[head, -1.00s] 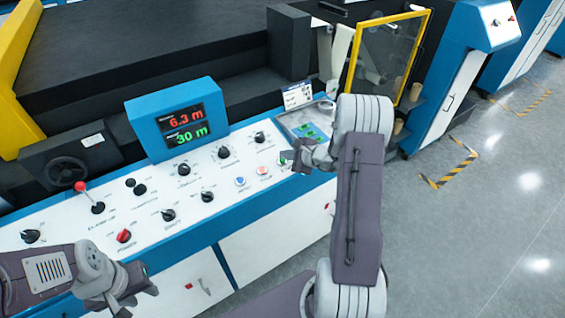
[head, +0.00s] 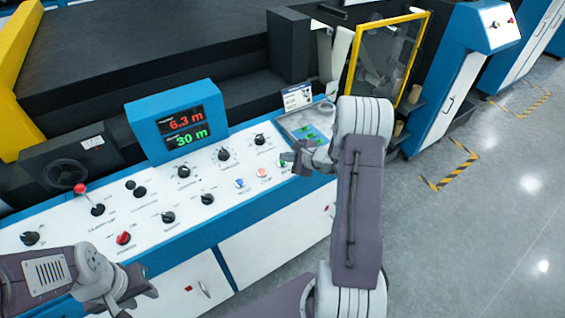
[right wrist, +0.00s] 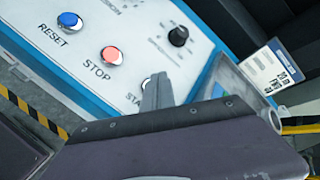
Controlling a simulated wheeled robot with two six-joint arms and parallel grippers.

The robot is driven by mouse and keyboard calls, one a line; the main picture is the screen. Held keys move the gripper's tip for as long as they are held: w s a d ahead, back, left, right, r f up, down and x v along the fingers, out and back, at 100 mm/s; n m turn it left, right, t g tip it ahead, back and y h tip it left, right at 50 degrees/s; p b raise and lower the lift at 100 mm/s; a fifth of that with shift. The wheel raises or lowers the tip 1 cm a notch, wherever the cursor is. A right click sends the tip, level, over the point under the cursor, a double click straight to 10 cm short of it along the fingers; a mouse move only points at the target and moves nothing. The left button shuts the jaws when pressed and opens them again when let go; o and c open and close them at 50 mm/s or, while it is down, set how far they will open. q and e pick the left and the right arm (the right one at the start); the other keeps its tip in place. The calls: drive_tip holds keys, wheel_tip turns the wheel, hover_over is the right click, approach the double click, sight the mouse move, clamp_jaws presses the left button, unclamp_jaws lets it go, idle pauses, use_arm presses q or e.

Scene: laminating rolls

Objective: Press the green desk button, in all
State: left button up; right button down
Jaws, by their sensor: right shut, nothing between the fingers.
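The green desk button (head: 283,162) is at the right end of the button row on the white sloping panel; my right gripper partly covers it in the head view. In the right wrist view, only a bit of the button's rim (right wrist: 146,84) shows beside my fingers, above lettering that starts "STA". My right gripper (head: 288,157) is shut and empty, with its tips over or very near this button; I cannot tell if they touch. My left gripper (head: 150,292) is low at the left, in front of the panel; its jaw opening is unclear.
The red STOP button (right wrist: 113,56) and blue RESET button (right wrist: 69,21) are beside the green one. Several black knobs and a red-topped lever (head: 80,188) stand on the panel. A display box (head: 150,112) reads 6.3 m and 30 m. Floor at right is clear.

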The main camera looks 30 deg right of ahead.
idle(0.8)
drive_tip(key=shift+w+f+b, duration=0.1)
drive_tip(key=shift+f+b, duration=0.3)
drive_tip(key=shift+b, duration=0.4)
